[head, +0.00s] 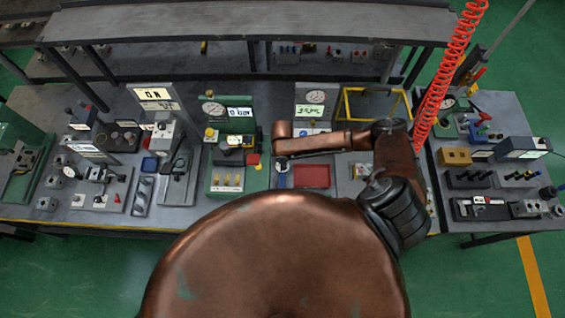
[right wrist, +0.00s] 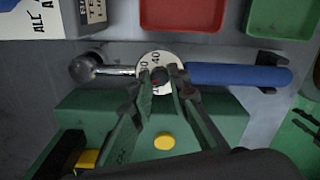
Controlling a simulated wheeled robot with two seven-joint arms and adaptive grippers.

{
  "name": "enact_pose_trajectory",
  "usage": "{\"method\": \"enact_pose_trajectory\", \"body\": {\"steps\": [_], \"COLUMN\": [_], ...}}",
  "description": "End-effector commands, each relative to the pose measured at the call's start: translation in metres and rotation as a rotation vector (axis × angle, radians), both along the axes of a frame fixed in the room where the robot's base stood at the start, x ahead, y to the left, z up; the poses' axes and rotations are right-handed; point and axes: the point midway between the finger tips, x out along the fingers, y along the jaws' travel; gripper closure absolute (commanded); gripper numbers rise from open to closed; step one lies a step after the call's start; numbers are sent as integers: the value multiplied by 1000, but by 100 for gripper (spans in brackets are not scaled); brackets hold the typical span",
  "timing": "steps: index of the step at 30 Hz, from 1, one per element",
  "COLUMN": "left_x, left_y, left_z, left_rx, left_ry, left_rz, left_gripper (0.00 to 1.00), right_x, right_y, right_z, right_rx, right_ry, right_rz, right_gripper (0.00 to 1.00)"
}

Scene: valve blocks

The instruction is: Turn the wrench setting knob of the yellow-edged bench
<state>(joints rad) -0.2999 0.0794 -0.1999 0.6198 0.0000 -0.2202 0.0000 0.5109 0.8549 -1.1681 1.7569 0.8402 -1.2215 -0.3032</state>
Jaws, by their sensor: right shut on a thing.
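The wrench (right wrist: 235,75) in the right wrist view has a long blue handle, a silver head at left and a white numbered dial in the middle. Its small dark setting knob (right wrist: 159,76) with a red mark sits at the dial's centre. My right gripper (right wrist: 160,86) is shut on the knob, one finger at each side. In the head view the wrench (head: 282,181) shows only in part beside a red tray; my copper right arm covers the area, and the gripper is hard to make out. The bench (head: 95,226) has a yellow front edge. My left gripper is not in view.
A red tray (right wrist: 183,14) and a green tray (right wrist: 282,18) lie close to the wrench. A green block with a yellow button (right wrist: 164,142) is under my fingers. Panels with gauges (head: 215,110) stand behind. A red coiled hose (head: 440,75) hangs at right.

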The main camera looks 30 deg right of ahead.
Motion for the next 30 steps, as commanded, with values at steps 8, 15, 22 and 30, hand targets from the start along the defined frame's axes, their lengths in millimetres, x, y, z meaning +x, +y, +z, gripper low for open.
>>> {"method": "enact_pose_trajectory", "body": {"steps": [8,15,22,30], "left_x": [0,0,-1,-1], "left_y": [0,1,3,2], "left_z": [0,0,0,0], "left_rx": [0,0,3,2], "left_ry": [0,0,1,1], "left_rz": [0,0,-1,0], "left_gripper": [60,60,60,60], "right_x": [1,1,0,1], "right_y": [0,0,0,-1], "right_z": [1,1,1,28], "right_rx": [-1,0,0,-1], "right_ry": [-3,-2,-1,-3], "right_rz": [4,3,3,5], "right_gripper": [100,76,76,76]}}
